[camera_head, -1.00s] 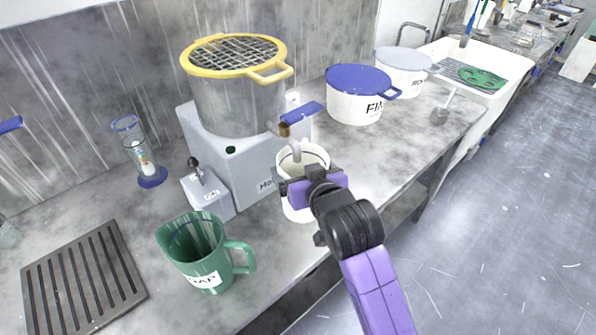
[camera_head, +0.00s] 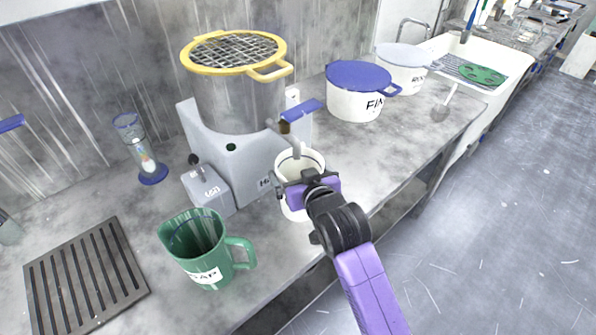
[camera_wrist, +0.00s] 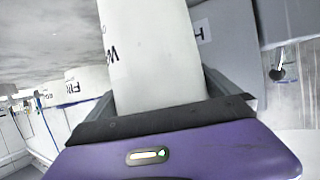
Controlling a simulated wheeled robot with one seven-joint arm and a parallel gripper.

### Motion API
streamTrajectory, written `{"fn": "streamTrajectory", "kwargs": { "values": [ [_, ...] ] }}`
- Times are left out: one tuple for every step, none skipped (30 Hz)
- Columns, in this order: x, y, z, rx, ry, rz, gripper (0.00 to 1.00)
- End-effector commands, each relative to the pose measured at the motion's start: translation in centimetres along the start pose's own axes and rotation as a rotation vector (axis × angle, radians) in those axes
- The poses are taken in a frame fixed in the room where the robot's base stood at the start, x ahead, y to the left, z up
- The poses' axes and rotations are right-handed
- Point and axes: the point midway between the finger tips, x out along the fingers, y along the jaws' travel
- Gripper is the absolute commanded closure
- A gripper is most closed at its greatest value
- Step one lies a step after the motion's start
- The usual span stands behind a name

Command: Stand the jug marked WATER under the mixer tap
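The white jug (camera_head: 293,205) is at the front of the grey machine, near the bench's front edge. In the wrist view the jug (camera_wrist: 155,60) shows the letters "WA", with the rest hidden. My gripper (camera_head: 306,188) is at the jug's near side. Its fingers lie on both sides of the jug and it looks shut on it. The tap (camera_head: 285,127), with a blue lever and a curved grey spout, comes off the machine. In the head view the spout end overlaps the jug's open mouth. I cannot tell whether the jug's base touches the bench.
A blue-lidded pot (camera_head: 355,103) stands right, with clear bench in front.

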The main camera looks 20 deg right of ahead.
Motion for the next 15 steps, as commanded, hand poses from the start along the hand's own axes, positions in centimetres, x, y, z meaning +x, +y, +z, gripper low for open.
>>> {"fn": "streamTrajectory", "kwargs": {
  "values": [
    [0.0, 0.0, 0.0, 0.000, 0.000, 0.000, 0.00],
    [0.0, 0.0, 0.0, 0.000, 0.000, 0.000, 0.00],
    [0.0, 0.0, 0.0, 0.000, 0.000, 0.000, 0.00],
    [0.0, 0.0, 0.0, 0.000, 0.000, 0.000, 0.00],
    [0.0, 0.0, -0.1, 0.000, 0.000, 0.000, 0.00],
    [-0.1, 0.0, -0.2, 0.000, 0.000, 0.000, 0.00],
    [-0.1, 0.0, -0.3, 0.000, 0.001, 0.000, 0.00],
    [-0.2, 0.0, -0.5, 0.000, 0.001, 0.000, 0.00],
    [-0.5, 0.0, -0.3, 0.000, 0.001, 0.000, 0.00],
    [-0.8, 0.0, -0.2, -0.001, 0.001, 0.000, 0.00],
    [-1.1, 0.0, -0.2, -0.001, 0.000, 0.000, 0.00],
    [-1.7, 0.0, -0.2, -0.001, 0.001, 0.000, 0.00],
    [-2.2, 0.0, -0.2, -0.001, 0.001, -0.001, 0.00],
    [-2.8, 0.0, -0.2, -0.001, 0.001, -0.001, 0.00],
    [-3.6, 0.0, -0.2, 0.000, 0.001, -0.001, 0.00]
  ]
}}
